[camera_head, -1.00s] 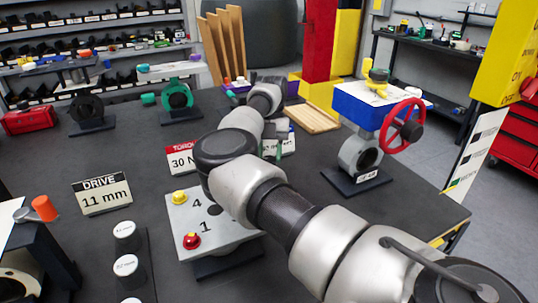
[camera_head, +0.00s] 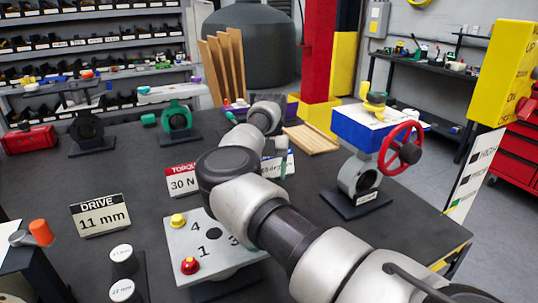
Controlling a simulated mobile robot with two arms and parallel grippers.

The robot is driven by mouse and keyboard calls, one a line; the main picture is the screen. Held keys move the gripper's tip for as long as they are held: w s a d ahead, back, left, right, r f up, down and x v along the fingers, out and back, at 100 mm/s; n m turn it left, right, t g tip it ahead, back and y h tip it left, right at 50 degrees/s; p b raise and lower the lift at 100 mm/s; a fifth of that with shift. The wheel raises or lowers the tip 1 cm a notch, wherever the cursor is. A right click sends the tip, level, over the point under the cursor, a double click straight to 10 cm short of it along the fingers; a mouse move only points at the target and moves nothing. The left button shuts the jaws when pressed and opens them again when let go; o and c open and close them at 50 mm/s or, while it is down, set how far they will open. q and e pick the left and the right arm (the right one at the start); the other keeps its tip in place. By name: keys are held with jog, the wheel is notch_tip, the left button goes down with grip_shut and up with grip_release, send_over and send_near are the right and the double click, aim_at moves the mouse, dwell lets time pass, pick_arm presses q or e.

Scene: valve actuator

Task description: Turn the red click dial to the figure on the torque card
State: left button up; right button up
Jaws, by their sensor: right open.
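A small red knob (camera_head: 190,266), seemingly the dial, sits on the front left of a grey plate (camera_head: 200,240) near the figure 1. No scale on it can be read. A yellow knob (camera_head: 178,220) sits behind it near the figure 4. The torque card (camera_head: 181,181), with a red band, reads "30 N"; its right part is hidden by my right arm. My right gripper (camera_head: 281,165) is open, pointing down beyond my arm near a white-and-blue card (camera_head: 290,163), well behind the plate. It is small and partly hidden. My left gripper is out of view.
A "DRIVE 11 mm" card (camera_head: 100,215) stands left of the plate. White-topped cylinders (camera_head: 121,262) and an orange-ended piece (camera_head: 40,232) are at front left. A valve with a red handwheel (camera_head: 400,148) stands at right. My right arm covers the plate's right side.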

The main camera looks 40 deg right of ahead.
jog(key=p+v, duration=0.2)
jog(key=v, duration=0.7)
jog(key=shift+r, duration=0.3)
jog(key=shift+r, duration=0.1)
